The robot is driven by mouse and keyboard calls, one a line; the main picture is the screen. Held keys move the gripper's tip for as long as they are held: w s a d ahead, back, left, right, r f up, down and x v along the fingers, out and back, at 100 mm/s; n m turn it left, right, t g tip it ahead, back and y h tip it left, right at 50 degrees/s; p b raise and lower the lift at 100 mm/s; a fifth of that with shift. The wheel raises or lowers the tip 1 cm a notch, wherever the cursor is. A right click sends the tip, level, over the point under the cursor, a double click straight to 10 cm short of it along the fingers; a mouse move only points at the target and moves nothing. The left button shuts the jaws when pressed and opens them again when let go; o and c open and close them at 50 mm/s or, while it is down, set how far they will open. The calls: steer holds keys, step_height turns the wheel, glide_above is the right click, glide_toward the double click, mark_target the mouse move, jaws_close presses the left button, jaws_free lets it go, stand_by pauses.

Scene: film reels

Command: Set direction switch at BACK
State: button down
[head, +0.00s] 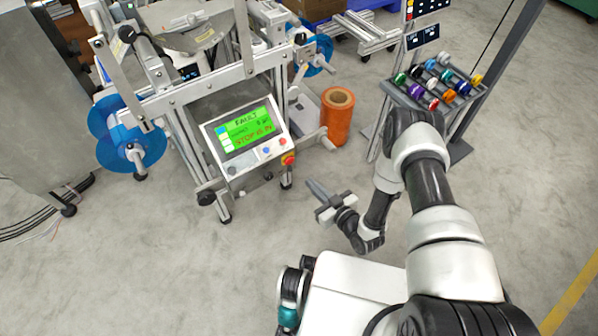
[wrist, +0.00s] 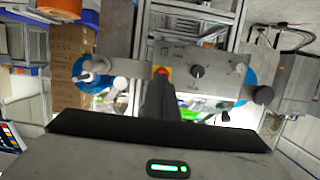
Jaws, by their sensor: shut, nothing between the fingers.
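A red stop button on yellow (head: 288,160) sits at the panel's lower right corner and also shows in the wrist view (wrist: 162,71). My gripper (head: 312,185) is shut and empty, in free air to the right of the panel and apart from it. Its dark fingers (wrist: 160,102) point toward the plate.
Blue reels (head: 127,132) flank the machine on the left. An orange roll (head: 337,116) stands on the floor behind my gripper. A rack of coloured spools (head: 437,82) stands at the back right. The floor in front of the machine is clear.

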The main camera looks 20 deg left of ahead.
mark_target(290, 169)
steer(key=b+x, duration=0.2)
steer(key=x, duration=0.8)
steer(key=shift+b, duration=0.4)
step_height(290, 169, down, 2)
steer(key=shift+f, duration=0.15)
steer(key=shift+s+d+f, duration=0.1)
steer(key=shift+s+d, duration=0.05)
